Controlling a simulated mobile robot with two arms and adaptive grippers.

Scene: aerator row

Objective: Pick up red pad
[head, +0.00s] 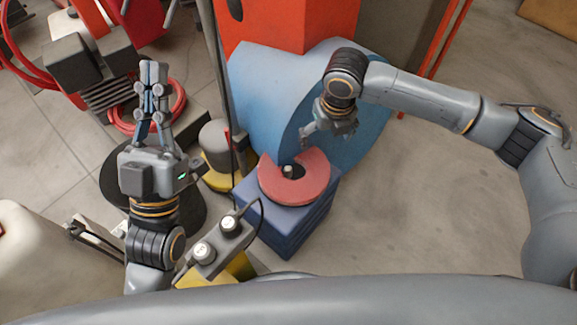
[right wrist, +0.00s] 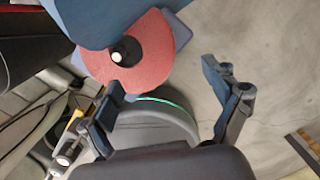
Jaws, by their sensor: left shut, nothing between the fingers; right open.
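The red pad (head: 296,190) is a disc with a wedge-shaped gap, lying on top of a dark blue box-like stand (head: 290,236). A small pale knob (head: 288,171) shows at its centre. In the right wrist view the red pad (right wrist: 150,62) is at the top, beyond the fingertips. My right gripper (head: 308,134) is above and behind the pad, apart from it; its fingers (right wrist: 165,80) are spread with nothing between them. My left gripper (head: 153,68) is well to the left of the pad, fingers together and empty.
A large light blue curved panel (head: 265,95) stands right behind the pad, below an orange-red cabinet (head: 285,22). A grey and yellow box with two knobs (head: 218,247) is at the front left. A motor (head: 88,65) and red hose (head: 172,110) lie left. Floor at right is clear.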

